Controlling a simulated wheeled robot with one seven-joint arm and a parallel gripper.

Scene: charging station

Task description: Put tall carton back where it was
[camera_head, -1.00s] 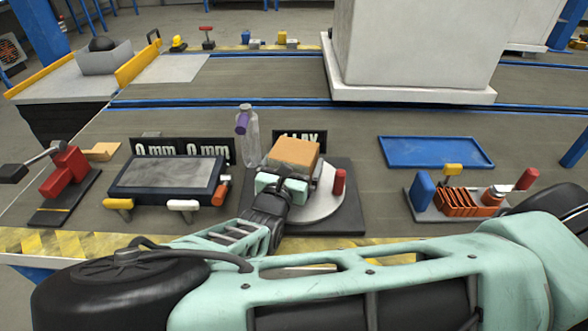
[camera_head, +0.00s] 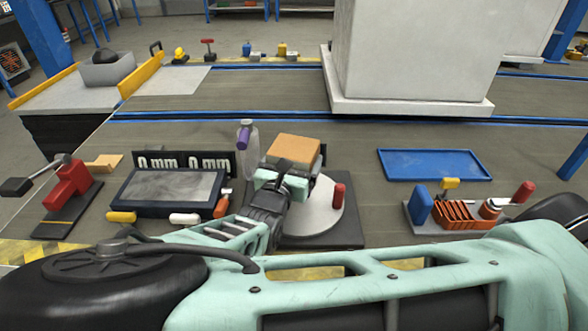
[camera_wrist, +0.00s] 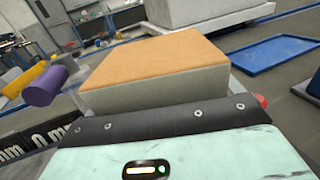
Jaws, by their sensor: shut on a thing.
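My gripper (camera_head: 285,182) is shut on the tall carton (camera_head: 295,150), a box with an orange-brown top and grey sides. The carton appears held above the round pale plate (camera_head: 318,215) on its dark base. In the wrist view the carton (camera_wrist: 155,72) fills the middle, just beyond the gripper's dark edge. Its lower part and the fingertips are hidden there. Where it touches anything below cannot be seen.
A clear bottle with a purple part (camera_head: 244,137) stands close left of the carton. A red peg (camera_head: 339,193) is at the plate's right. A dark-framed panel (camera_head: 170,190) lies left, an empty blue tray (camera_head: 434,165) right. A large pale block (camera_head: 410,60) stands behind.

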